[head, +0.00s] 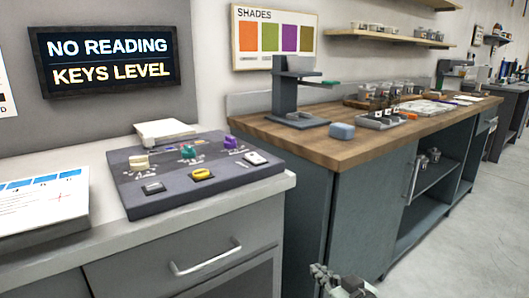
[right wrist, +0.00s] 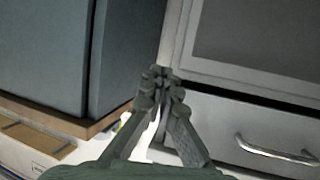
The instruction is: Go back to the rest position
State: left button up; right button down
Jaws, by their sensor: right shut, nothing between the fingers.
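My right gripper (head: 340,284) shows at the bottom edge of the head view, low in front of the cabinets. In the right wrist view the right gripper (right wrist: 160,80) has its fingertips together, with nothing between them. It hangs apart from the grey drawer front and the dark cabinet. My left gripper is in neither view.
A dark grey board (head: 140,203) with small coloured pieces lies on the white counter (head: 215,222). A drawer handle (head: 205,258) sticks out below. To the right stands a wooden-topped bench (head: 345,150) with a grey stand (head: 285,95). The floor (head: 460,240) at right is clear.

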jog(key=s+d+f+m+g+h, duration=0.1)
jog(key=s+d+f+g+h, duration=0.15)
jog(key=s+f, duration=0.45)
jog(key=s+d+f+g+h, duration=0.1)
jog(key=s+d+f+g, duration=0.2)
jog(key=f, duration=0.7)
jog(key=s+d+f+g+h, duration=0.1)
jog(key=s+d+f, duration=0.3)
jog(key=s, duration=0.6)
jog(key=s+d+f+m+g+h, duration=0.1)
jog(key=s+d+f+g, duration=0.2)
jog(key=s+f, duration=0.6)
jog(key=shift+s+d+f+g+h, duration=0.25)
jog(key=shift+s+d+g+h, duration=0.1)
jog(key=shift+g, duration=0.3)
jog(key=shift+a, duration=0.1)
